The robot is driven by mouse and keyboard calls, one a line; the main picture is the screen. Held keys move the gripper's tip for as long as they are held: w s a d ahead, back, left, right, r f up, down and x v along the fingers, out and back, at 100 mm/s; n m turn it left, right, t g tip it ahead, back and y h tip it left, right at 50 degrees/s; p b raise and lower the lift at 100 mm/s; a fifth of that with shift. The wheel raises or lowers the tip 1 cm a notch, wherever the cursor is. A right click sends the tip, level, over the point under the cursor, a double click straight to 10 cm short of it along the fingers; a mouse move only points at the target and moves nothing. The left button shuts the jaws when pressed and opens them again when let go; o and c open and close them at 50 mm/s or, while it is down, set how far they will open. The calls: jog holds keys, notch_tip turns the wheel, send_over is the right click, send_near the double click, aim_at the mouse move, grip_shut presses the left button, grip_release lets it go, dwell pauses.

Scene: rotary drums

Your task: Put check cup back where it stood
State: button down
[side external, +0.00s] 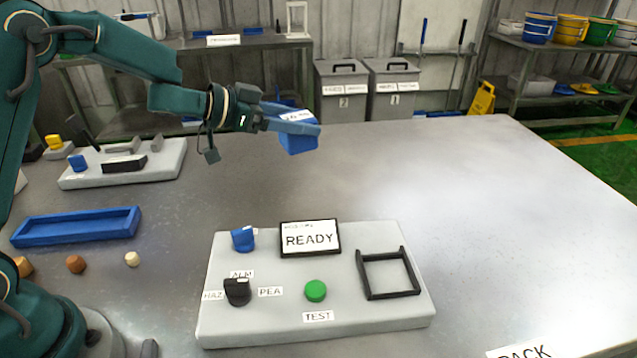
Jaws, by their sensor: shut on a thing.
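The check cup (298,145) is a blue, box-like cup with a white label on top. My gripper (303,125) is shut on it and holds it in the air above the table, behind the test panel. The cup looks slightly tilted, and its inside cannot be seen. The light grey test panel (345,330) lies on the table below. It has a display (311,239) reading READY, a green TEST button (315,291), a black selector knob (237,291) with HAZ, ALM and PEA labels, and a small blue part (243,239). A black square frame (388,273) on its right is empty.
A blue tray (78,228) and several small brown and cream pieces (76,264) lie at the left. A second grey panel (120,172) stands at the back left. Grey bins (342,95) stand beyond the table.

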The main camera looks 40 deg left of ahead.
jog(key=a+f+n+y, duration=0.1)
jog(key=a+f, duration=0.1)
jog(key=a, duration=0.3)
jog(key=w+d+f, duration=0.1)
jog(key=d+f, duration=0.1)
jog(key=d, duration=0.1)
jog(key=w+d+f, duration=0.2)
jog(key=d, duration=0.2)
jog(key=w+d+f, duration=0.2)
jog(key=d, duration=0.1)
jog(key=shift+d+f, duration=0.25)
jog(key=shift+f, duration=0.1)
jog(key=shift+n, duration=0.3)
jog(key=shift+d+f, duration=0.1)
jog(key=shift+f, duration=1.95)
jog(key=shift+f, duration=0.1)
grip_release()
jog(key=shift+f, duration=0.1)
